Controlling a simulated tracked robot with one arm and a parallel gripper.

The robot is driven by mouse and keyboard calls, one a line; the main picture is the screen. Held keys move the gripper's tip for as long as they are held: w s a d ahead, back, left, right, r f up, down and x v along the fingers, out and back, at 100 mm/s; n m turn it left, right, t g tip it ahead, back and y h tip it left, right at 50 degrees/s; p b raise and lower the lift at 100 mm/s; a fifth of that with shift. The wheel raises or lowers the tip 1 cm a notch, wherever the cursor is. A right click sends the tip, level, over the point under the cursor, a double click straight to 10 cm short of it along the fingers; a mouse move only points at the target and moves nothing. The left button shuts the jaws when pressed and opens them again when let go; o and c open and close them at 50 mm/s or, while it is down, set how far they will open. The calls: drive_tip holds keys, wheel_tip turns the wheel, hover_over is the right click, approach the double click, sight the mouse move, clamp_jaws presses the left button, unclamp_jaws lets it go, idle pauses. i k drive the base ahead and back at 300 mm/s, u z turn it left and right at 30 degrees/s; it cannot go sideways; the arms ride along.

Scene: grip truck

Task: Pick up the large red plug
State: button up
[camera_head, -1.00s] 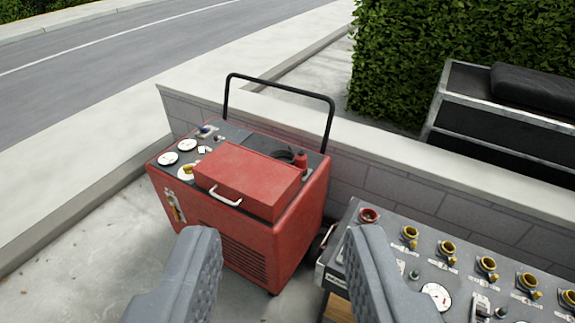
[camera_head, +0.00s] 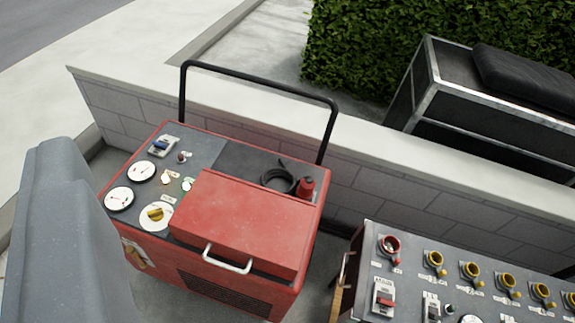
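The red plug (camera_head: 306,187) stands on the dark top panel of a red wheeled machine (camera_head: 222,290), near its back right corner. A coiled black cable (camera_head: 277,180) lies just left of it. My gripper (camera_head: 62,220) shows only one grey finger, large and close at the left edge. The other finger is out of view. The visible finger is well left of the plug and not touching it. Nothing is seen held. The plug's lower part is partly hidden behind the raised red lid.
A red lid (camera_head: 240,217) with a pale handle rises in front of the plug. A black bar handle (camera_head: 262,82) stands behind it, before a low wall (camera_head: 375,190). A grey panel (camera_head: 400,265) with yellow sockets and one red socket (camera_head: 389,249) is at right.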

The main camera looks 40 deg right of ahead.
sight(304, 192)
drive_tip(key=z, duration=0.35)
drive_tip(key=i, duration=1)
drive_tip(key=z, duration=0.55)
